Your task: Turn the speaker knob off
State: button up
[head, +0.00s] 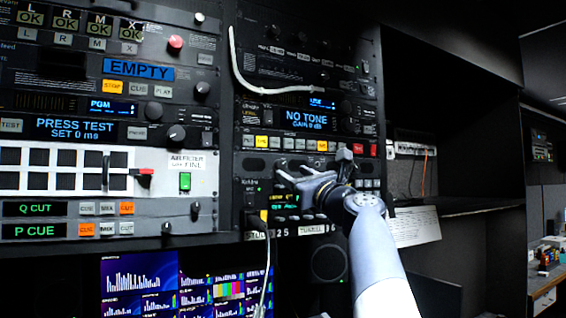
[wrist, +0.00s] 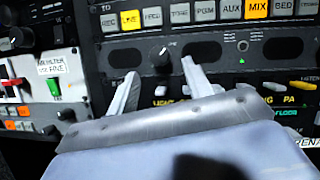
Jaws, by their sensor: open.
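A round black knob (wrist: 160,58) with a pale pointer mark sits on the dark panel between two dark oval grilles; I take it to be the speaker knob, though no readable label confirms this. The pointer leans up and to the right in the wrist view. My gripper (wrist: 160,78) is open, with one finger on each side of the knob. Whether the fingers touch the knob I cannot tell. In the head view my gripper (head: 282,174) is at the lower part of the right rack, and it hides the knob there.
A row of lit and unlit buttons (wrist: 205,10) runs just above the knob. Small coloured keys (wrist: 275,86) lie below right. A white panel with a red-handled lever (head: 146,171) stands left. A cable (head: 268,262) hangs below the rack. Open dark shelves (head: 460,150) are at right.

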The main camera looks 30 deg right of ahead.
aim_at(282, 167)
jog(key=p+x, duration=0.1)
jog(key=x, duration=0.4)
jog(key=shift+p, duration=0.4)
jog(key=c, duration=1)
